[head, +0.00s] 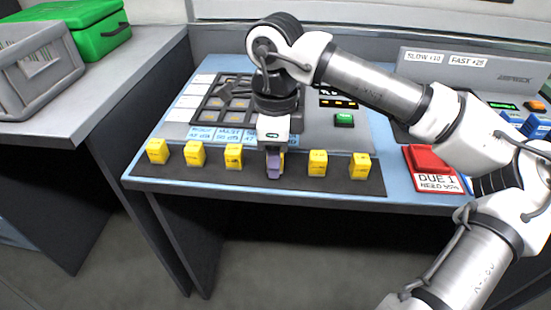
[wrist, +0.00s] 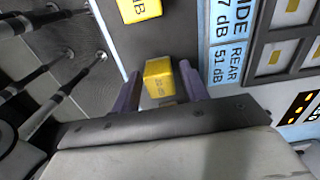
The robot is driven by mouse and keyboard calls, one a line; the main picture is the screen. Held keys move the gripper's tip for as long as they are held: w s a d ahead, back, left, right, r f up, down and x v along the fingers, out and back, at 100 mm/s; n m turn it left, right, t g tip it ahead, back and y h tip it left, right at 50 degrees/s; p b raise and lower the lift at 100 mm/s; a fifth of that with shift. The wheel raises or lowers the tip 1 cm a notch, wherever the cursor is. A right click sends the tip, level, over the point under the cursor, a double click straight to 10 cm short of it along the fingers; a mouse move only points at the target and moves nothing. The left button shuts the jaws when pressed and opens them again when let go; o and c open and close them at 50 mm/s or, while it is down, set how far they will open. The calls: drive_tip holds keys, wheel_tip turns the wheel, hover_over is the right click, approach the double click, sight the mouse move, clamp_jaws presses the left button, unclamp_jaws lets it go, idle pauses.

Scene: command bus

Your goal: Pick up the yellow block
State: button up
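Several small yellow blocks stand in a row on a dark strip along the front of the blue-edged console. In the head view they include one at the far left (head: 157,151), one left of my gripper (head: 233,155), one right of it (head: 317,162) and one at the far right (head: 359,165). My gripper (head: 273,165) points down over the row and mostly hides another yellow block (head: 282,161). In the wrist view this labelled block (wrist: 158,78) lies between the two purple fingers of my gripper (wrist: 160,82), with small gaps on both sides. The fingers are open.
A neighbouring yellow block (wrist: 138,9) is close by in the wrist view. Behind the row is a button panel (head: 228,100) with a green button (head: 344,120).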

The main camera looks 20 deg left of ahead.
drive_tip(key=c, duration=0.8)
drive_tip(key=shift+r, duration=0.1)
